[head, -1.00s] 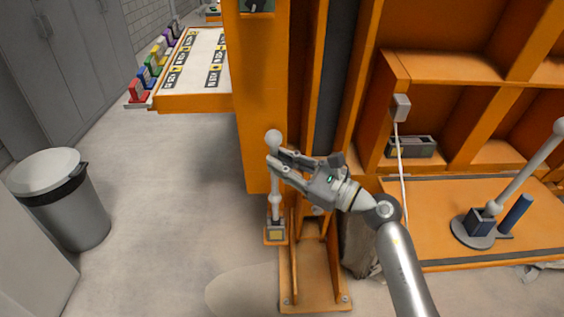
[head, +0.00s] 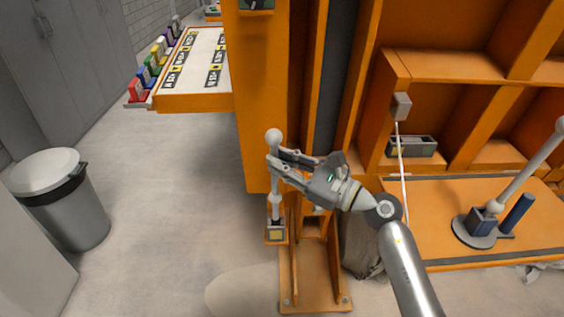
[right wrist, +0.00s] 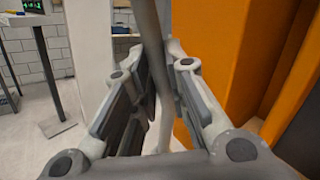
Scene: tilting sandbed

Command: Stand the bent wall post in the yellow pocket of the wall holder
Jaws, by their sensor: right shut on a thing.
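The pale bent wall post (head: 275,207) stands nearly upright, with a ball at its top and a thicker joint lower down. My right gripper (head: 273,166) is shut on its upper shaft, below the ball. In the right wrist view the shaft (right wrist: 165,75) runs between the fingers of my right gripper (right wrist: 160,62). The post's lower end meets the top of the small wall holder with a yellow face (head: 276,235), low on the orange structure. It looks set into the pocket, but its depth inside is hidden. My left gripper is not in view.
An orange upright (head: 262,90) rises close behind the post. A grey bin (head: 75,205) stands at the left on open floor. At the right, an orange shelf (head: 435,225) carries a tilted post on a round base (head: 473,232) and a blue cylinder (head: 518,213).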

